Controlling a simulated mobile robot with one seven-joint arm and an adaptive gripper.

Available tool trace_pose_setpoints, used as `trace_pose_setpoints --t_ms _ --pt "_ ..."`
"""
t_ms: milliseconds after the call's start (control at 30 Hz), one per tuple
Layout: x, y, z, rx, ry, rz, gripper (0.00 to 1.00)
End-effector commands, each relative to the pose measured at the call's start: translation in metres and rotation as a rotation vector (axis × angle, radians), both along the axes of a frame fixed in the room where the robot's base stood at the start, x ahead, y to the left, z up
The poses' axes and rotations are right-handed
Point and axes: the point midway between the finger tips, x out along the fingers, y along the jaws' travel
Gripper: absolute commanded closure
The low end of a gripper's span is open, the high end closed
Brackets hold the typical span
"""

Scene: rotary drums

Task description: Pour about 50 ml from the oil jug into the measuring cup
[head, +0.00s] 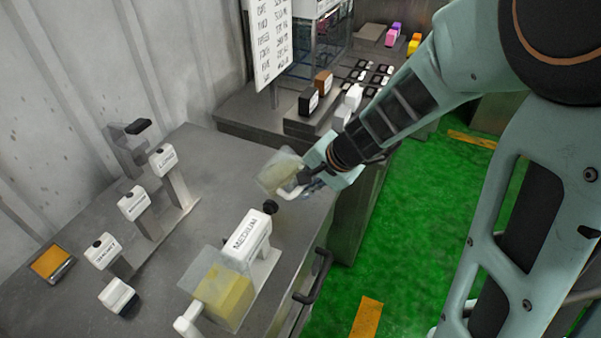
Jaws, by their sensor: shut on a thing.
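My gripper (312,179) is shut on the white handle of a clear container (279,170) with pale yellow contents. It holds this container tilted, near the right edge of the grey bench. A second clear container (222,293) with a deeper yellow filling and a white handle is at the bottom of the view, by a white block marked MEDIUM (245,238). I cannot tell for sure which container is the oil jug and which is the measuring cup. No volume marks are readable. The gripper's fingertips are partly hidden by the arm and handle.
Several white labelled blocks on grey posts (164,160) stand on the bench (180,265) at left. An orange-topped box (52,263) lies at far left. A white sign (268,45) and black, brown and white blocks stand behind. Green floor (410,230) is at right.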

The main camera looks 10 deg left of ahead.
Motion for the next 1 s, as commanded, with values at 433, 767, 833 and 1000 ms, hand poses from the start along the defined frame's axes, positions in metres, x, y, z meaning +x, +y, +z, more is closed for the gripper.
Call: trace_pose_setpoints --t_ms 433,767,833,1000 --pt "0.0009 -0.0003 -0.0002 0.014 0.006 0.001 1.00" --pt "0.0010 -0.0003 -0.0007 0.025 0.013 0.002 1.00" --pt "0.0011 -0.0005 -0.0009 0.028 0.014 0.003 1.00" --pt "0.0012 -0.0006 -0.0012 0.033 0.017 0.004 1.00"
